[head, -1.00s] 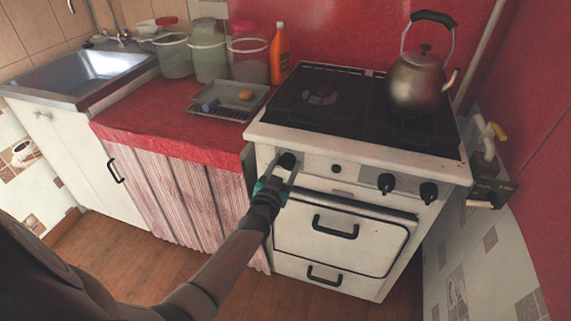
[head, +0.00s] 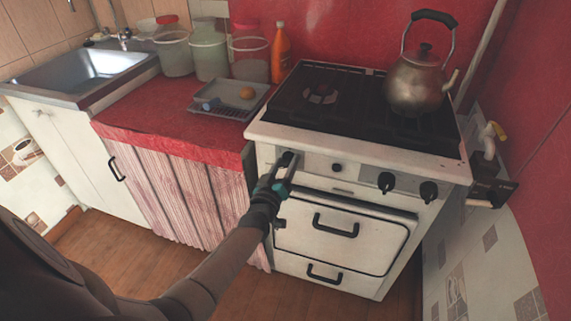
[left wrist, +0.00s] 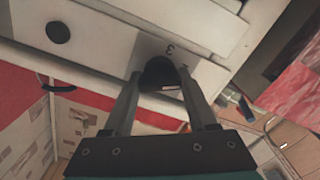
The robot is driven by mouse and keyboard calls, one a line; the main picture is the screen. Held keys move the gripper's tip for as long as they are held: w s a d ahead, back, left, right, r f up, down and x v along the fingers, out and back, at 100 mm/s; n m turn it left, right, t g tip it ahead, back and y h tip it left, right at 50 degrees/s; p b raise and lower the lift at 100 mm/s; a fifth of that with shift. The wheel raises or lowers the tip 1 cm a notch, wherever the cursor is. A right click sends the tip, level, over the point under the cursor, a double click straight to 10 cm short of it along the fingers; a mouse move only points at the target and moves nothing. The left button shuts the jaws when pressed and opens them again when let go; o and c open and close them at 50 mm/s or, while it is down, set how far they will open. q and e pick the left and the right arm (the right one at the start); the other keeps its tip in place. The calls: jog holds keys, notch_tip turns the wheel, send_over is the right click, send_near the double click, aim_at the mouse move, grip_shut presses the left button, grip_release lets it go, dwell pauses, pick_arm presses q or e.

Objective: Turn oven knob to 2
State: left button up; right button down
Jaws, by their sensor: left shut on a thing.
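The white oven (head: 343,235) has a row of black knobs along its front panel. The leftmost large knob (head: 286,158) is between the fingers of my left gripper (head: 284,168). In the left wrist view the gripper (left wrist: 165,92) is shut on this dark knob (left wrist: 158,74), a finger on each side. A printed 3 and part of another mark show on the panel beside the knob; the knob's own pointer cannot be made out. Two other large knobs (head: 386,181) and a small round one (head: 337,168) sit further right, untouched. My right gripper is not in view.
A metal kettle (head: 417,82) stands on the stove top at the right. Left of the stove, a tray (head: 252,103) with small items lies on the red counter (head: 165,135). Jars and an orange bottle (head: 280,55) stand behind. The oven door handle (head: 335,226) sticks out below the knobs.

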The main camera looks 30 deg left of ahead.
pick_arm(q)
jog(key=shift+f, duration=0.1)
dwell(0.4)
jog(key=o, duration=1.4)
jog(key=shift+c, duration=0.2)
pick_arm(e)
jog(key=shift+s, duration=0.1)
pick_arm(q)
jog(key=p+v, duration=0.2)
jog(key=v, duration=0.3)
jog(key=shift+s, duration=0.4)
jog(key=p, duration=0.2)
send_near(284, 166)
jog(key=v, duration=0.4)
jog(key=shift+s+f, duration=0.2)
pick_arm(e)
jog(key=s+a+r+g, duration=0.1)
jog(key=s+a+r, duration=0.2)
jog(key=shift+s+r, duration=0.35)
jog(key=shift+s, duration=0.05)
